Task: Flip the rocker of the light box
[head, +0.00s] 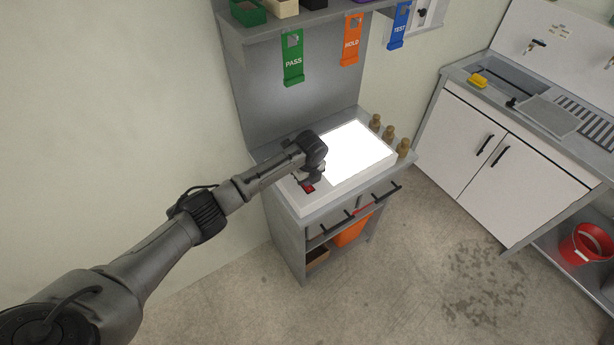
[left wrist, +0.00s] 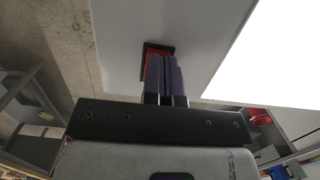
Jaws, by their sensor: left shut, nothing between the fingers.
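The light box (head: 322,195) is a white box on the grey bench, and its panel (head: 357,152) glows bright white. The panel also shows at the right of the left wrist view (left wrist: 275,60). The red rocker (head: 308,188) sits in a black frame at the box's near left corner. In the left wrist view the rocker (left wrist: 150,54) is partly hidden behind the fingers. My left gripper (head: 312,178) is shut and empty, with its fingertips (left wrist: 165,60) at the rocker. I cannot tell whether they touch it. My right gripper is not in view.
Several brown bottle-like pieces (head: 388,133) stand along the bench's right side. Green, orange and blue tags (head: 351,40) hang from the shelf above. Drawers with black handles (head: 337,225) are below the box. A sink counter (head: 530,95) stands at the right, with clear floor between.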

